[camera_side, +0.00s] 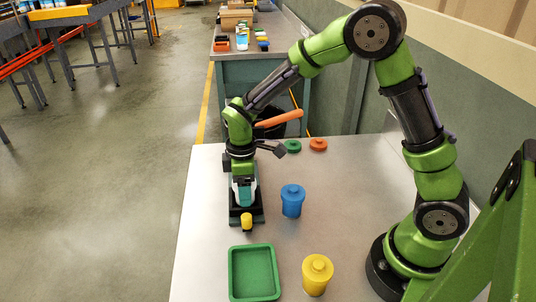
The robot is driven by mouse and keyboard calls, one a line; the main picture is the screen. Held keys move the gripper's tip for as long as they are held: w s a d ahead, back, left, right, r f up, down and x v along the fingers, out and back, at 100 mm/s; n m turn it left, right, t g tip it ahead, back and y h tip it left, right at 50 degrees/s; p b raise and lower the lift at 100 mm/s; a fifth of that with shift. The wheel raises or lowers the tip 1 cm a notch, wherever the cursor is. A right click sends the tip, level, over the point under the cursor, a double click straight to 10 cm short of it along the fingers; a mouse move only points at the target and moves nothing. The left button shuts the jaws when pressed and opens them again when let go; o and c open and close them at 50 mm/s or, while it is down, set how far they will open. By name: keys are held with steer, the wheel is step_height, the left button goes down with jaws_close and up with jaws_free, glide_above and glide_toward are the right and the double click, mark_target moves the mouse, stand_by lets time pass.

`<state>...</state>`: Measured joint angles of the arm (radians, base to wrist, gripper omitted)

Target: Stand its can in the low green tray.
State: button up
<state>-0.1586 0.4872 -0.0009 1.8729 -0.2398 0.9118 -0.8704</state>
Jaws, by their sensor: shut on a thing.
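My gripper (243,180) points down at the left part of the light table, behind the low green tray (232,272). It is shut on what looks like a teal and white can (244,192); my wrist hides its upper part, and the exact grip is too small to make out. A dark narrow base (259,213) is under and around my gripper. Whether the can touches it I cannot tell. A small yellow peg-like piece (246,222) stands at the base's front end. The green tray is empty, at the table's front left.
A blue lidded jar (292,202) stands right of my gripper, and a yellow lidded jar (317,275) right of the tray. Clear table separates the dark base and tray.

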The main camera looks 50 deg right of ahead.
step_height(320, 180, up, 9)
steer(key=shift+a+f, duration=0.1)
steer(key=a+r, duration=0.1)
steer(key=s+a, duration=0.1)
steer(key=shift+a+r+n, duration=0.3)
steer(key=shift+r+n, duration=0.05)
steer(key=shift+n, duration=0.05)
steer(key=s+a+f+n, duration=0.1)
steer(key=s+a+n, duration=0.7)
steer(key=s+a, duration=0.4)
steer(key=f, duration=0.2)
steer(key=s+f, duration=0.1)
steer(key=f, duration=0.1)
steer(key=d+f, duration=0.1)
steer(key=f, duration=0.2)
steer(key=shift+s, duration=0.3)
steer(key=shift+f, duration=1.95)
steer(key=shift+f, duration=0.1)
steer(key=o, duration=1.1)
steer(key=shift+o, duration=0.2)
